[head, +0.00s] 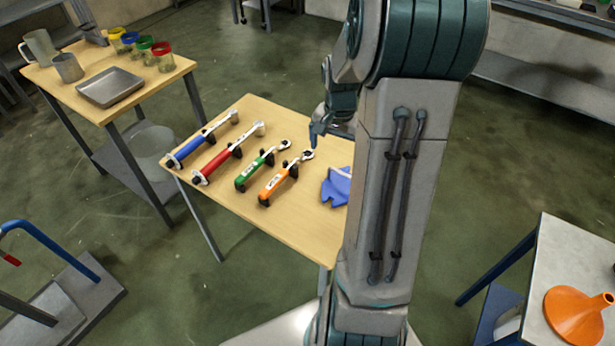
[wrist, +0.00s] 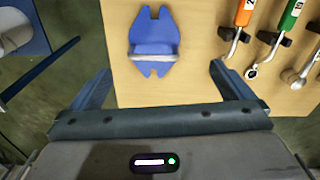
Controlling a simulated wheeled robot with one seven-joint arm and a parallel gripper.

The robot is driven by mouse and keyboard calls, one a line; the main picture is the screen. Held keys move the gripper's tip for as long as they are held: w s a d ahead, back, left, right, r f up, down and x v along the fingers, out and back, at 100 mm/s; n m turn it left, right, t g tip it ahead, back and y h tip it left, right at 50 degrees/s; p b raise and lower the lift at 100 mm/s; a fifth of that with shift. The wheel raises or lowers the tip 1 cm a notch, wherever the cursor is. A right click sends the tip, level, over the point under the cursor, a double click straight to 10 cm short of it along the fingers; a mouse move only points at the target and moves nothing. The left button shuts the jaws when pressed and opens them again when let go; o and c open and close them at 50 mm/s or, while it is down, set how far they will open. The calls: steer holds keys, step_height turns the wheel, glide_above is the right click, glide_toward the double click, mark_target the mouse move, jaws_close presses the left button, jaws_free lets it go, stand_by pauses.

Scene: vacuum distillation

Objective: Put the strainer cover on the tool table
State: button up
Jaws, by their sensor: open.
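The blue notched piece (head: 336,186), which I take to be the strainer cover, lies on the wooden tool table (head: 240,120), partly hidden behind my arm. In the wrist view the blue cover (wrist: 153,35) rests on the wooden top, with a raised grey-edged ridge across its middle. My gripper (wrist: 160,70) is open, its two fingers spread wide on either side of the cover's near end. Nothing is held between the fingers. In the head view only part of my gripper (head: 318,128) shows beside my arm, above the table's far edge.
Torque wrenches with blue (head: 190,148), red (head: 215,163), green (head: 254,171) and orange (head: 276,183) handles lie left of the cover. A second table (head: 150,85) holds jars, cups and a metal tray. An orange funnel (head: 578,315) stands on a table at right.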

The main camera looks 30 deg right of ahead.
steer(key=s+a+r+n+t, duration=0.1)
steer(key=s+a+r+n, duration=0.4)
steer(key=s+a, duration=0.2)
steer(key=s+a+r+n+t, duration=0.1)
steer(key=s+a+r+n, duration=0.4)
steer(key=s+a, duration=0.3)
steer(key=a, duration=0.3)
steer(key=shift+a+t, duration=0.35)
steer(key=shift+t, duration=0.05)
steer(key=shift+r, duration=0.1)
